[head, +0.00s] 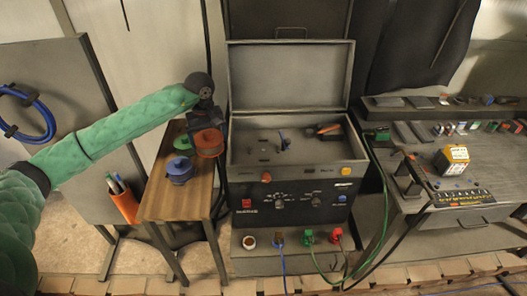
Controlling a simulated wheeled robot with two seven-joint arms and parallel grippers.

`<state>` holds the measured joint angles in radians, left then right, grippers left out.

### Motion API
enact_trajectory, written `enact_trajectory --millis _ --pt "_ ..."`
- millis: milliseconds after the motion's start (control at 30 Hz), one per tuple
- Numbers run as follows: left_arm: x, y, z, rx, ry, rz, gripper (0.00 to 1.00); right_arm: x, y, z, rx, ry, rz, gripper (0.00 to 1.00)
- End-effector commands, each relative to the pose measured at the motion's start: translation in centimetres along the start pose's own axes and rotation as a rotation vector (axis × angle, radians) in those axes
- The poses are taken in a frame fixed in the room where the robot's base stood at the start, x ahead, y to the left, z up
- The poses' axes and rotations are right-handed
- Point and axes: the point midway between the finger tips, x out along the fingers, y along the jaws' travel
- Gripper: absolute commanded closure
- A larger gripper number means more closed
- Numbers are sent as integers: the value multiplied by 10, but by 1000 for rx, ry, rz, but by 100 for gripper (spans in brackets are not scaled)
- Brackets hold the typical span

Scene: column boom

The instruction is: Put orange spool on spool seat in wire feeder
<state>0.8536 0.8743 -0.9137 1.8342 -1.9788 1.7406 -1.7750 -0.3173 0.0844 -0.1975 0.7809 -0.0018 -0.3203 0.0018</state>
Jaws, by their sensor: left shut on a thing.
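The orange spool (208,146) is at the right edge of the small wooden table. My left gripper (204,122) comes down over it from above and is shut on it. Whether the spool still touches the table is too small to tell. The wire feeder (290,201) stands right of the table with its lid up and its top compartment open. A small dark and blue upright part (284,140) in the compartment looks like the spool seat, and no spool is on it. My right gripper is not in view.
An orange-handled tool (329,128) lies at the compartment's back right. A cluttered workbench (455,201) stands right; cables hang from the feeder's front.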

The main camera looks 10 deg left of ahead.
Motion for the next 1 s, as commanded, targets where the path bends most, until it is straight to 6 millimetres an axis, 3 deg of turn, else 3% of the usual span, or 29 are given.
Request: enact_trajectory --millis 200,400,833,1000 --pt "24 10 68 241 0 1 69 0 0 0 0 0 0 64" --pt "39 16 110 396 1 1 69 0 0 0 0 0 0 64" --pt "60 24 166 598 1 2 69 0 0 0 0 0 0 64" --pt "60 24 164 592 0 2 69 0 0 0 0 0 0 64"
